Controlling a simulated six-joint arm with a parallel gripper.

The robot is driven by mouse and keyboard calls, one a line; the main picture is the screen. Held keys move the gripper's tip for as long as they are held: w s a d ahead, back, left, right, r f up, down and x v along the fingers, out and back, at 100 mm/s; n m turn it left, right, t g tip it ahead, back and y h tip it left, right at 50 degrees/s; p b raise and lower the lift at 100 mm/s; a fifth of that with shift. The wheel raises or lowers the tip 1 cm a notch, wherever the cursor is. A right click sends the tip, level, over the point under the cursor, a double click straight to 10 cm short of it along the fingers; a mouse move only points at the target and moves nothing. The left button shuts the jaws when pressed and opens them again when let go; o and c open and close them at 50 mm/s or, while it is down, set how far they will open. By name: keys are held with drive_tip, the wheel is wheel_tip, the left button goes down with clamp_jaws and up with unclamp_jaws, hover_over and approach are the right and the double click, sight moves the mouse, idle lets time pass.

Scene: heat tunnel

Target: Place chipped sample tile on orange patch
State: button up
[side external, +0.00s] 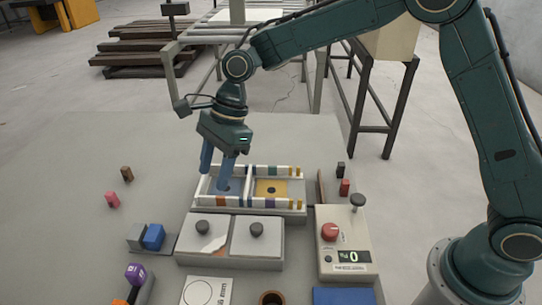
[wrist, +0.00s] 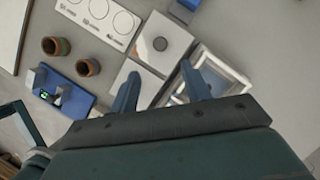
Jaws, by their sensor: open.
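Two square tiles with dark round knobs lie side by side on a raised grey block in the side view. The left tile (side external: 214,243) has a pale, irregular area and a small brownish mark at its front, which look like the chip. The right tile (side external: 245,243) looks plain. The orange patch (side external: 263,193), with a dark dot, lies in the right compartment of a white-walled frame behind the tiles. My gripper (side external: 216,181) is open and empty, pointing down over the left, bluish compartment. In the wrist view its fingers (wrist: 160,70) stand apart with nothing between them.
A box with a red knob and display (side external: 346,256) stands right of the tiles. Blue and grey cubes (side external: 153,237) sit at left. A cup (side external: 271,298) and circle card (side external: 207,291) lie in front. Small coloured blocks line the frame's walls.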

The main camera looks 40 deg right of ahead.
drive_tip(key=s+d+r+n+t+h, duration=0.2)
drive_tip(key=s+d+r+n+t, duration=0.1)
drive_tip(key=s+d+r+n, duration=0.8)
drive_tip(key=s+d+n+t+h, duration=0.2)
drive_tip(key=s+d+n, duration=0.5)
drive_tip(key=s+d, duration=0.6)
drive_tip(key=s, duration=0.4)
drive_tip(key=shift+s+d+r+t, duration=0.15)
drive_tip(key=shift+d+r+t, duration=0.1)
drive_tip(key=shift+d+t, duration=0.05)
